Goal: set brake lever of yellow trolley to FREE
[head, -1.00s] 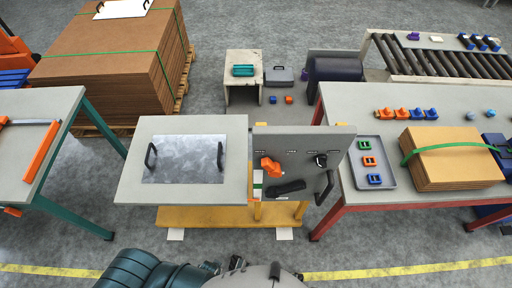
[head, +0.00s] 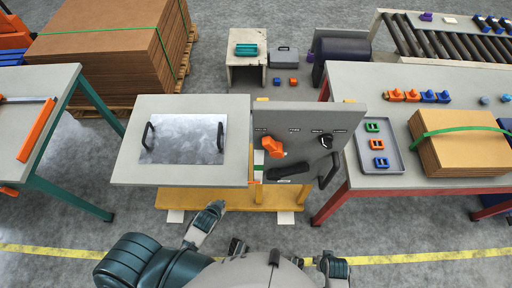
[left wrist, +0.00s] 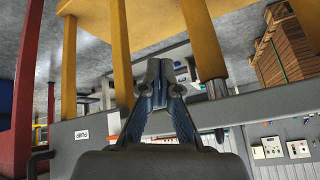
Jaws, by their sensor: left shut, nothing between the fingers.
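The trolley has a yellow base (head: 233,200) under a grey top and stands in front of me. Its upright grey panel (head: 345,115) carries an orange lever (head: 271,147), a black knob (head: 324,141) and a black handle (head: 290,172). The small labels are too blurred to read, so I cannot tell which one is the brake or its setting. My left gripper (head: 217,207) is low, in front of the trolley's near edge, apart from the panel. In the left wrist view the left gripper (left wrist: 159,70) is shut and empty. My right gripper does not show.
A metal plate with two black handles (head: 184,140) lies on the grey top. A red-legged table (head: 350,176) with a tray and cardboard stands close right. A green-legged table (head: 85,194) is left. In the left wrist view, yellow posts (left wrist: 206,40) stand near the fingers.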

